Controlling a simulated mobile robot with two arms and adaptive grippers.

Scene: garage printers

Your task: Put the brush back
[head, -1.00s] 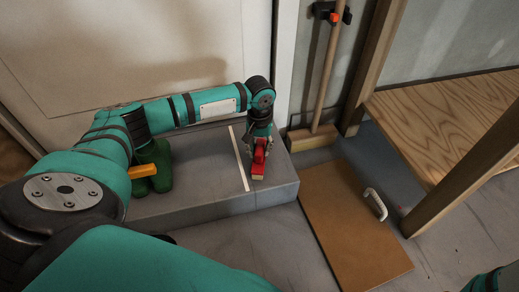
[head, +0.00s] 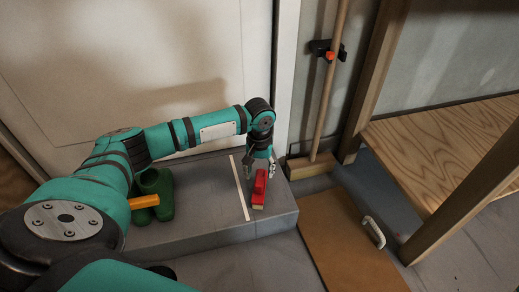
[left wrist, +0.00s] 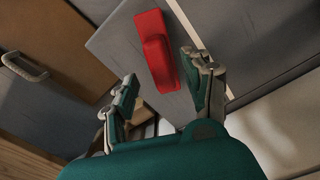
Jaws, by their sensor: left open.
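The red brush (head: 259,190) with a pale base lies on the grey step, just right of a white strip, near the step's right end. It also shows in the left wrist view (left wrist: 157,52), where its red handle faces me. My left gripper (head: 262,168) is open just above and behind the brush, with nothing held. In the left wrist view its fingers (left wrist: 158,70) stand apart on either side of the brush's near end, with a gap to each side. My right gripper is not in view.
Green boots (head: 158,190) stand on the grey step (head: 200,205), partly behind my left arm. A broom (head: 325,100) leans in a wall clip beyond the step's right end. A brown board (head: 345,235) with a white handle and a wooden shelf (head: 440,140) are to the right.

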